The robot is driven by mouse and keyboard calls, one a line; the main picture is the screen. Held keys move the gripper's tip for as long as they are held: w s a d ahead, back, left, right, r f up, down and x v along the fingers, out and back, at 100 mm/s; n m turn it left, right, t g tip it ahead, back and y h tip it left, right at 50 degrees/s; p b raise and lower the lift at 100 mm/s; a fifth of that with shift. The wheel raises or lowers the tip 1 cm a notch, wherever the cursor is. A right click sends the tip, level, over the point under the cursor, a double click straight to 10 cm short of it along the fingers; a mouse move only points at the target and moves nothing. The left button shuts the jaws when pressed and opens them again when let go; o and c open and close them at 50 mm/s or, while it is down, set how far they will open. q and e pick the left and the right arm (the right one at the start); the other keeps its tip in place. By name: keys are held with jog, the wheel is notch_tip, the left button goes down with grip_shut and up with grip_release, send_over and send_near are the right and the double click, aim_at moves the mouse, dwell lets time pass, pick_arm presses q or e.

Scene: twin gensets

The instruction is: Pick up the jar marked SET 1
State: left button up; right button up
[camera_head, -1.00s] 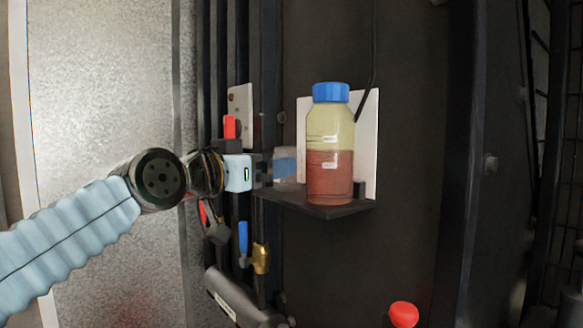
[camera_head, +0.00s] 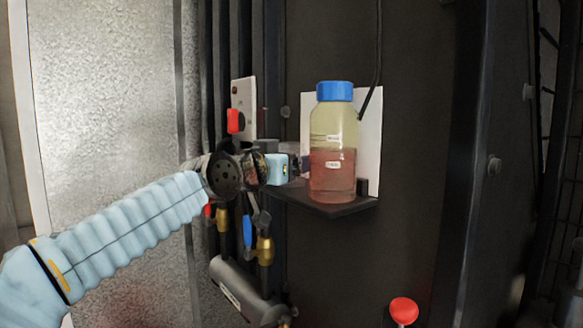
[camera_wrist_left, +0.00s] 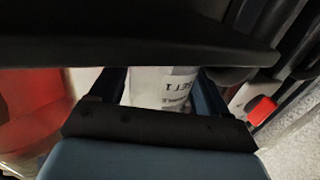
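A pale jar whose label reads SET 1 (camera_wrist_left: 162,88) shows in the left wrist view, its print upside down there. My left gripper (camera_wrist_left: 165,100) has its two dark blue fingers apart, one on each side of this jar, with a narrow gap visible on the left. In the head view, my left gripper (camera_head: 291,167) reaches in from the left at the shelf and hides most of the small jar. A larger blue-capped jar (camera_head: 332,150) with yellow liquid over red stands just right of it. My right gripper is not in view.
The small black shelf (camera_head: 335,208) carries the jars, with a white backing plate (camera_head: 370,140) behind. Valves with a blue handle (camera_head: 247,232) and a red handle (camera_head: 235,121) are close to my left arm. A red knob (camera_head: 403,310) is lower right.

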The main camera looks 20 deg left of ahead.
pick_arm(q)
jog(key=c, duration=0.7)
jog(key=shift+c, duration=0.2)
